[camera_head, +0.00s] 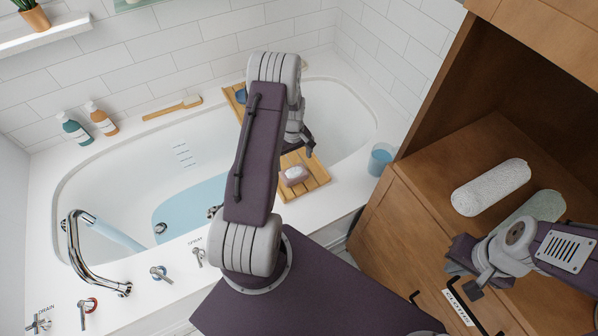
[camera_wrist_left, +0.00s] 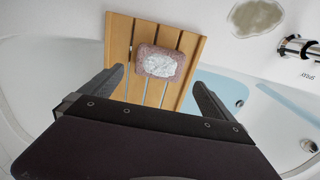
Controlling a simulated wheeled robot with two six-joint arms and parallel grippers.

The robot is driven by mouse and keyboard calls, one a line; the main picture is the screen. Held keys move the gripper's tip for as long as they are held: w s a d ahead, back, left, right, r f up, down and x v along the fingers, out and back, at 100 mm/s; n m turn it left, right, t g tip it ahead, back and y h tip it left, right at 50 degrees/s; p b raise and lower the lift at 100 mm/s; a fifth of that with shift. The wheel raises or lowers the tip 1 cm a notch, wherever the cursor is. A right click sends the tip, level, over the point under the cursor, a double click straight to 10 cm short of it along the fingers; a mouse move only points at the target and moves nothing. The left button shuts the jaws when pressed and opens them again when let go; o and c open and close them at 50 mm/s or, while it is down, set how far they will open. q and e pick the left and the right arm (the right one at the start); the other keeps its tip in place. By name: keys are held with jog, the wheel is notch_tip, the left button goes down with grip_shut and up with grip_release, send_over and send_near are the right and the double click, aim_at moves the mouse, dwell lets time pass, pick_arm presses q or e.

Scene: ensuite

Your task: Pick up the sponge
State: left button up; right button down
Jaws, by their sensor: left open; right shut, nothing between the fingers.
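A small mauve block with a white, foam-like top, which looks like the sponge (camera_head: 295,175), lies on the near end of the slatted wooden bath tray (camera_head: 318,181). In the left wrist view the sponge (camera_wrist_left: 160,65) lies on the tray slats (camera_wrist_left: 118,45), ahead of and between the two spread fingers, with nothing gripped. My left gripper (camera_head: 301,142) is open, just beyond the sponge in the head view, and partly hidden by its own arm. My right gripper (camera_head: 468,268) is shut and empty in front of the wooden cabinet.
The tray spans the white bathtub (camera_head: 345,120); a blue item (camera_head: 241,96) sits on its far end. A blue cup (camera_head: 380,160) stands on the tub rim at right. Rolled towels (camera_head: 490,187) lie on the cabinet shelf. Bottles (camera_head: 101,118), a brush (camera_head: 172,108) and the tap (camera_head: 80,250) are at left.

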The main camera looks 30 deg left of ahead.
aim_at(294, 172)
pick_arm(q)
jog(key=shift+s+f, duration=0.1)
jog(key=f, duration=0.4)
jog(key=shift+w, duration=0.4)
jog(key=shift+s+f, duration=0.2)
notch_tip(294, 172, down, 5)
jog(key=shift+r+b, duration=0.15)
jog(key=shift+b, duration=0.2)
jog(key=shift+r, duration=0.1)
jog(key=c, duration=1.1)
jog(key=shift+o, duration=0.2)
jog(key=shift+r, duration=0.6)
notch_tip(294, 172, up, 3)
jog(key=shift+r, duration=0.1)
jog(key=s+d+r, duration=0.1)
jog(key=d+r, duration=0.2)
jog(key=d, duration=0.2)
jog(key=s+d+r+p, duration=0.1)
jog(key=d+r, duration=0.2)
jog(key=d, duration=0.3)
jog(key=shift+s+d+r, duration=0.25)
jog(key=shift+s+r, duration=0.05)
jog(key=shift+s, duration=0.1)
